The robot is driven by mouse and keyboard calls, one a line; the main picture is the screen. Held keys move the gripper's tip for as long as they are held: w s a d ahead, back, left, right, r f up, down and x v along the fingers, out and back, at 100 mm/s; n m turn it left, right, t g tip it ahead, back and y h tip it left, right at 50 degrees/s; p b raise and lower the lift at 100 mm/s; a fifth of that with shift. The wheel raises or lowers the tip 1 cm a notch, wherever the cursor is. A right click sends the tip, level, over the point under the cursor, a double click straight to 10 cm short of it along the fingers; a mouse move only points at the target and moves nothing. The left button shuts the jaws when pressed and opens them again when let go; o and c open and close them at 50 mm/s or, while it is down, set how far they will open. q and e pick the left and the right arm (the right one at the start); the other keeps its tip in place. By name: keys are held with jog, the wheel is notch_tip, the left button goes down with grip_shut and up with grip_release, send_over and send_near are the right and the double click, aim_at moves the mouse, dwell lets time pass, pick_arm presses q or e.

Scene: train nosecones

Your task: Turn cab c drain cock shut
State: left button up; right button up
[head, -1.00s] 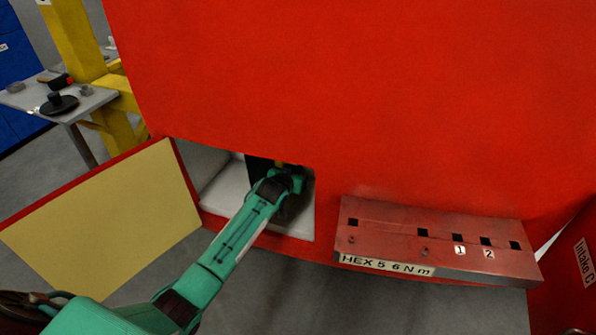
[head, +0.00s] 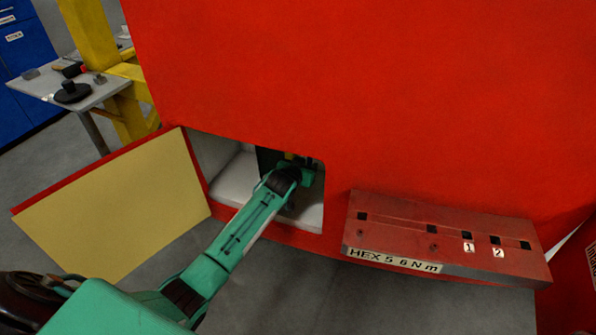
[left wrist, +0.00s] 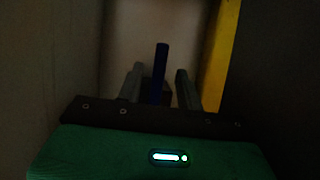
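A narrow dark blue handle (left wrist: 161,60), which looks like the drain cock's lever, stands upright in the dim left wrist view. My left gripper (left wrist: 160,76) has its two grey fingers apart, one on each side of the handle, with gaps visible on both sides. In the head view my left arm reaches through the open hatch in the red cab (head: 400,90). The left gripper (head: 307,165) is inside the compartment, and its fingertips are hard to make out there. The cock's body is too dark to tell. My right gripper is not in view.
The hatch door (head: 115,205) hangs open at the left. A yellow part (left wrist: 222,60) stands right of the fingers inside the compartment. A red tool rack (head: 445,235) marked HEX 5 6 Nm juts out right of the hatch. A grey table (head: 105,95) stands at the far left.

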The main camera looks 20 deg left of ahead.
pick_arm(q)
jog(key=v, duration=1.3)
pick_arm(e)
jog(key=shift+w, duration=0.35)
pick_arm(q)
jog(key=shift+s, duration=0.1)
